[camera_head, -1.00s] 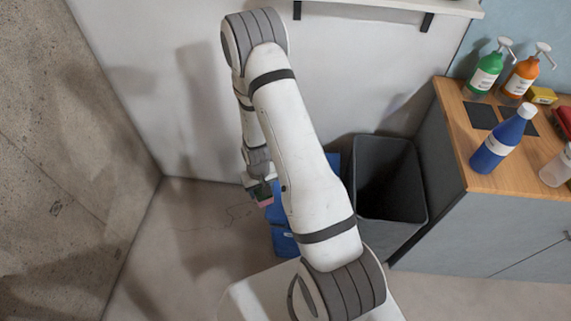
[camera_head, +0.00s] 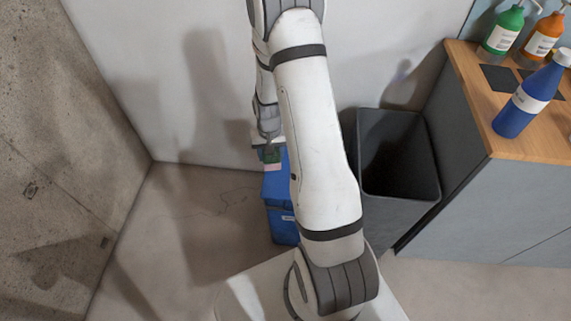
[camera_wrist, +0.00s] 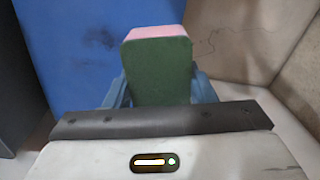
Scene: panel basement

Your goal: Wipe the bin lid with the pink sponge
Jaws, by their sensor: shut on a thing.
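My gripper (camera_head: 270,148) reaches down at the back wall, left of the dark open bin. It is shut on the sponge, which shows a pink layer and a dark green layer in the wrist view (camera_wrist: 158,65). The sponge also shows small in the head view (camera_head: 272,156). A blue bin (camera_head: 282,226) stands on the floor below, partly hidden by my arm. Its blue lid (camera_wrist: 90,45) shows dark smudges in the wrist view. The sponge is over or beside the lid's edge; I cannot tell whether it touches.
A dark grey open bin (camera_head: 400,130) stands right of the blue bin. A grey cabinet with a wooden top (camera_head: 530,125) stands further right, bearing a blue bottle (camera_head: 528,100) and pump bottles. The floor (camera_head: 165,235) to the left is clear.

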